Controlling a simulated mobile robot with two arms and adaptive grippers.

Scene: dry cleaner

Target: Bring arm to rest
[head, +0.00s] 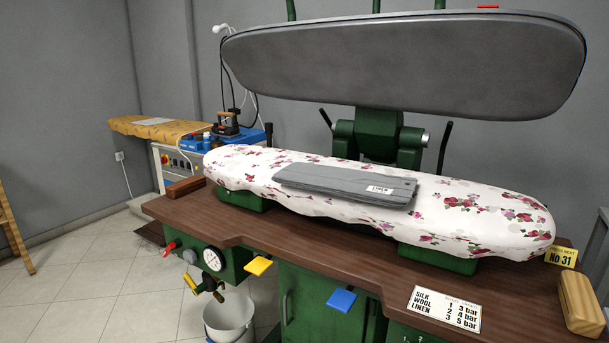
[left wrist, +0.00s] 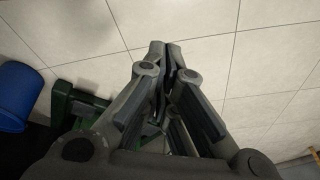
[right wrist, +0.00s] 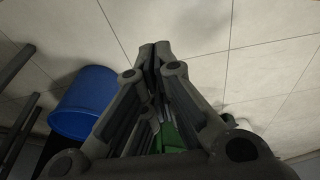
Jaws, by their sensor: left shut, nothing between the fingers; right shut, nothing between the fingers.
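My left gripper (left wrist: 166,50) shows in the left wrist view, its fingers together with nothing between them, over the tiled floor. My right gripper (right wrist: 157,50) shows in the right wrist view, also shut and empty over floor tiles. Neither gripper nor arm is in the head view. In the head view a folded grey cloth (head: 340,182) with a white label lies on the floral padded board (head: 480,215) of the press. The dark upper press plate (head: 400,62) is raised above it.
The brown worktop (head: 300,238) surrounds the board, with a pressure chart (head: 443,309) and wooden block (head: 580,303). Pedals or tabs, yellow (head: 258,265) and blue (head: 341,300), jut from its front. A white bucket (head: 229,318) stands below. A blue bin (right wrist: 84,102) is near my right gripper.

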